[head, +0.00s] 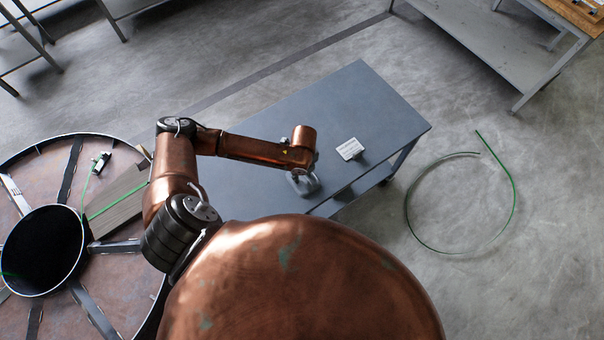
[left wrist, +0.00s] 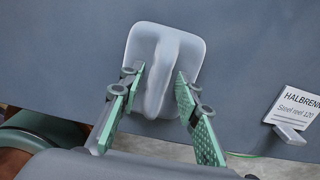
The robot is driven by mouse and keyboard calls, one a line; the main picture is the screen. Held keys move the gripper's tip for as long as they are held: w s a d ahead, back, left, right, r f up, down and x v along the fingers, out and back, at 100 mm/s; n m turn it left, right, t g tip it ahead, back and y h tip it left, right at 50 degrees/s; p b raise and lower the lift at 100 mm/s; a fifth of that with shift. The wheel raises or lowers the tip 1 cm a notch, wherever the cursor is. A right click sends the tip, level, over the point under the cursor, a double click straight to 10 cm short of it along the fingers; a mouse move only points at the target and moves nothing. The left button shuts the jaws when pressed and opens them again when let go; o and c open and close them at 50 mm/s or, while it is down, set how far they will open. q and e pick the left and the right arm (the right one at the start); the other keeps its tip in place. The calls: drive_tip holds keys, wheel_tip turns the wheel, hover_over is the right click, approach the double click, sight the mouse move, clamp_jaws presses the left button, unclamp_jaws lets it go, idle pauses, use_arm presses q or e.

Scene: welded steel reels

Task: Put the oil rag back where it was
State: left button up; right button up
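The oil rag looks like a pale grey, rounded square cloth (left wrist: 141,42) with a raised fold down its middle. It lies on the blue-grey table (head: 365,95), near the table's front edge. My left gripper (left wrist: 159,76) is above it, with its green-padded fingers apart on either side of the fold. I see a small gap at the left finger; whether the right finger touches the fold I cannot tell. In the head view the left gripper (head: 303,184) is at the table's near side, its wrist hiding part of the rag. My right gripper is not in view.
A small white sign (head: 350,148) stands on the table right of the gripper; it also shows in the left wrist view (left wrist: 297,104). A large steel reel (head: 25,185) is at left. A green-edged hoop of strip (head: 513,205) lies on the floor at right. The table's far part is clear.

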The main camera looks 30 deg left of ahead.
sight(303, 175)
use_arm(q)
drive_tip(key=shift+r, duration=0.2)
wheel_tip(303, 175, up, 12)
drive_tip(key=p, duration=0.2)
drive_tip(key=shift+d, duration=0.15)
